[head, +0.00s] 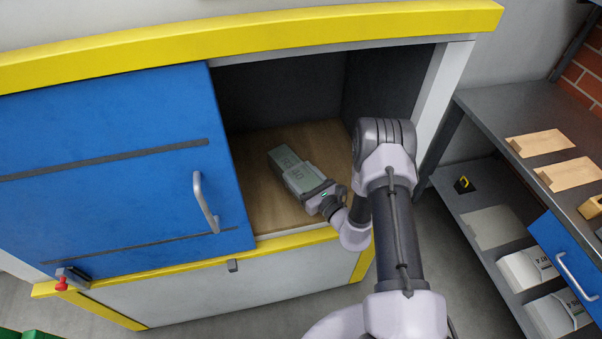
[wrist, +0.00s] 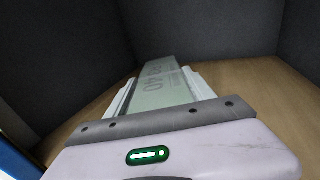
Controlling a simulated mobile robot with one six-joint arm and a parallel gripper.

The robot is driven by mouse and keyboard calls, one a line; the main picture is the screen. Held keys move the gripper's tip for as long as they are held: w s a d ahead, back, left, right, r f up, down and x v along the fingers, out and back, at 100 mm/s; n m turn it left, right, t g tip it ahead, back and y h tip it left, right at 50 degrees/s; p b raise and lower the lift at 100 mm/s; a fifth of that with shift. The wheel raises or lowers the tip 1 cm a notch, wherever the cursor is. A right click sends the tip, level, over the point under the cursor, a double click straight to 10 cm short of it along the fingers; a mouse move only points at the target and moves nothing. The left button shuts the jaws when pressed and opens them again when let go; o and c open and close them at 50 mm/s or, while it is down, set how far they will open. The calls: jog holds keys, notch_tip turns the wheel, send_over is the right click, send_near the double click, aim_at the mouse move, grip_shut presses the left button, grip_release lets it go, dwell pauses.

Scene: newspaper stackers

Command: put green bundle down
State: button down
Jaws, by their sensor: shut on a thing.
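The green bundle (head: 290,165) is a pale grey-green block with printed marks, inside the open part of the cabinet, over its wooden floor (head: 262,205). My gripper (head: 304,180) is shut on its near end. In the wrist view the bundle (wrist: 163,85) lies between the two light fingers of my gripper (wrist: 160,92) and points away toward the dark back wall. Whether its underside touches the wooden floor, I cannot tell. Its far end is free of the walls as far as I see.
A blue sliding door (head: 110,170) with a handle covers the cabinet's left part. A yellow beam (head: 250,38) runs above the opening. Dark side and back walls enclose it. At right stands a grey shelf bench (head: 520,125) with cartons and white packs.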

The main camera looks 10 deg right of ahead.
jog(key=shift+c, duration=1.8)
grip_release()
